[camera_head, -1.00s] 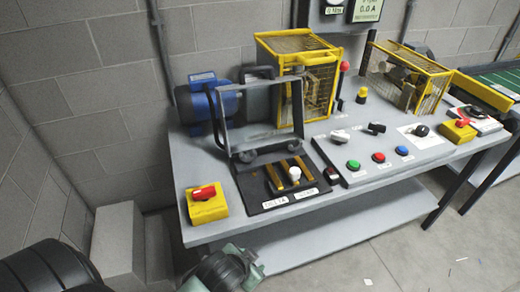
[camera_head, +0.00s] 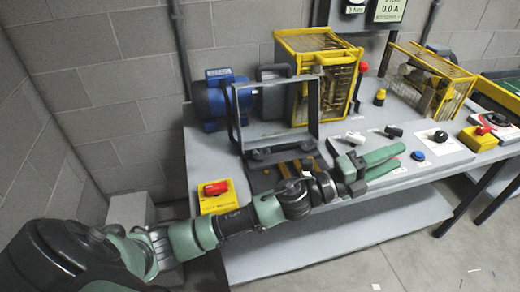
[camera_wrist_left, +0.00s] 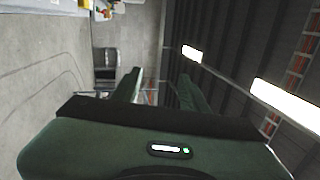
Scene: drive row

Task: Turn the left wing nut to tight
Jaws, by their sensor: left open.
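Two wing-shaped pieces show on the grey control panel in the head view, a white one (camera_head: 355,138) on the left and a black one (camera_head: 393,131) to its right. I take the white one as the left wing nut; its label is too small to read. My left gripper (camera_head: 400,160) is open and empty, with green fingers pointing right over the panel. It is in front of and to the right of the white piece, apart from it. Its fingers also show in the left wrist view (camera_wrist_left: 160,88), with nothing between them. My right gripper is out of view.
A grey upright frame (camera_head: 318,120) and a blue motor (camera_head: 212,105) stand at the left. Yellow cages (camera_head: 348,52) are behind. A red switch on a yellow box (camera_head: 218,198) is at the front left. A blue button (camera_head: 417,155) is near the fingertips.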

